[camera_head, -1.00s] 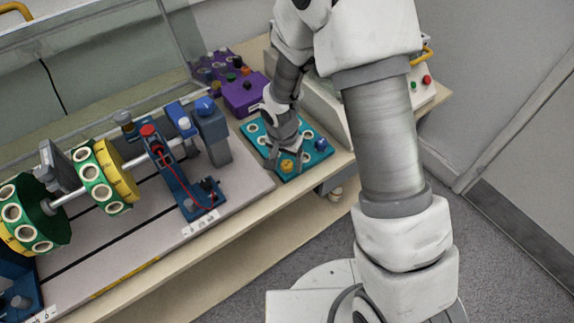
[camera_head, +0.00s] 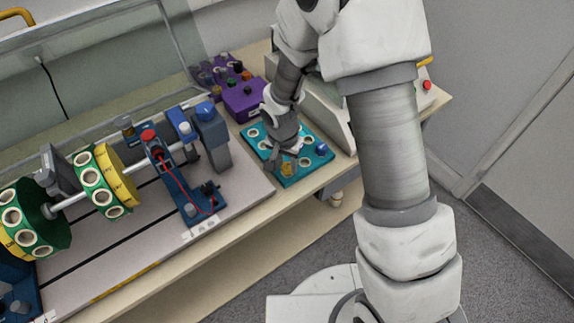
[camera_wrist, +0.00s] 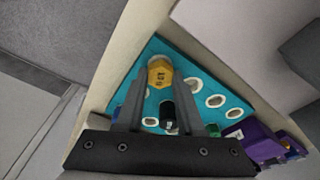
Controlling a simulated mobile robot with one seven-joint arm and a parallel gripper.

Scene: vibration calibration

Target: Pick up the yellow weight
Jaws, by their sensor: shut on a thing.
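The yellow weight (camera_head: 287,170) is at the front of the teal holed board (camera_head: 318,162). In the wrist view the yellow weight (camera_wrist: 160,72), with dark marks on its top, sits between my fingertips, over the board's corner. My gripper (camera_head: 285,157) points down at the board and is shut on the yellow weight; its two grey fingers also show in the wrist view (camera_wrist: 158,88). I cannot tell whether the weight is clear of the board.
A blue piece (camera_head: 321,148) stands on the board to the right. Black and green pieces (camera_wrist: 167,112) show behind the weight in the wrist view. A purple box (camera_head: 243,98) stands behind the board. The rotor rig (camera_head: 105,180) is to the left. The bench's front edge is close.

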